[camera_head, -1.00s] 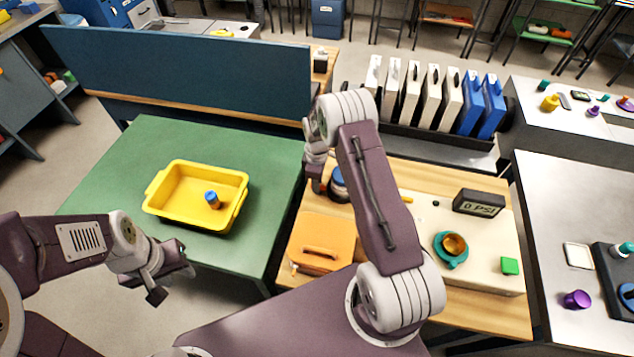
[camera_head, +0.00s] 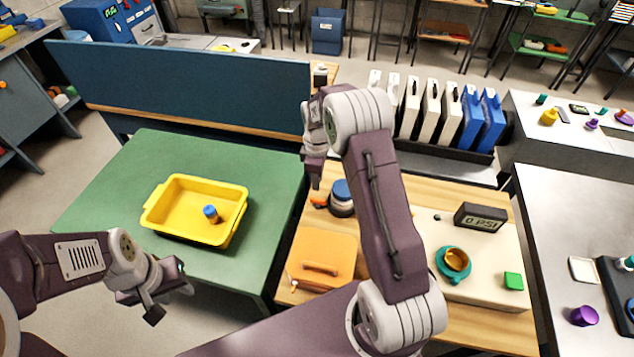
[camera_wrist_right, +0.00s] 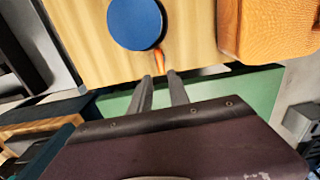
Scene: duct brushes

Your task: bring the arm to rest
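My right gripper (camera_head: 314,178) hangs at the left edge of the wooden bench, above the gap beside the green table. In the right wrist view its two fingers (camera_wrist_right: 161,90) are a little apart with nothing between them. A small orange thing (camera_wrist_right: 159,60) lies just beyond their tips, next to a round blue lid (camera_wrist_right: 136,22). My left gripper (camera_head: 172,298) is open and empty, low in front of the green table. Both arms are bent, and the right arm stands over the bench.
A yellow tray (camera_head: 153,217) with a blue-capped bottle (camera_head: 211,213) in it rests on the green table (camera_head: 262,165). On the wooden bench are an orange case (camera_head: 322,255), a blue-lidded jar (camera_head: 342,194) and a gauge (camera_head: 481,217). A blue panel (camera_head: 185,85) stands behind.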

